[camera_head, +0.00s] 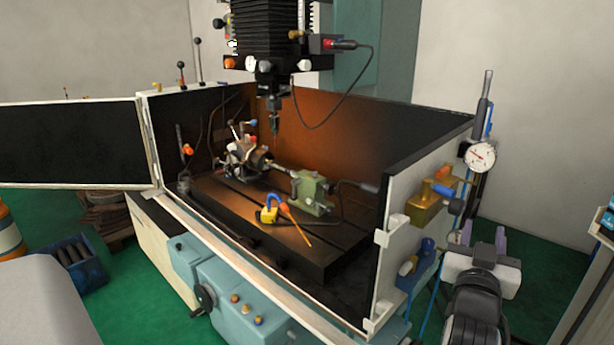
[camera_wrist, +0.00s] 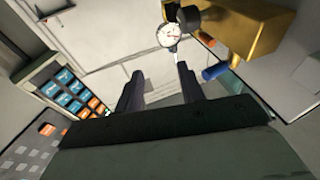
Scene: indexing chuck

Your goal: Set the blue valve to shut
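Blue valve parts show on the outside of the machine's right panel. A blue lever (camera_head: 443,190) sits on a brass block (camera_head: 425,212), and a blue fitting (camera_head: 427,246) is lower down. I cannot tell for sure which one is the blue valve, or its setting. In the wrist view, a blue cylinder (camera_wrist: 215,72) lies beside the brass block (camera_wrist: 250,28), right of the fingers. My gripper (camera_head: 484,229) is open and empty, just right of these fittings, apart from them. Its two spread fingers also show in the wrist view (camera_wrist: 160,72).
A round dial gauge (camera_head: 480,156) hangs above my gripper near the panel's edge. A blue hose (camera_head: 432,298) runs down below the fittings. The enclosure holds a chuck (camera_head: 245,158), a green tailstock (camera_head: 309,192) and a yellow padlock (camera_head: 268,214). Free floor lies right of my arm.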

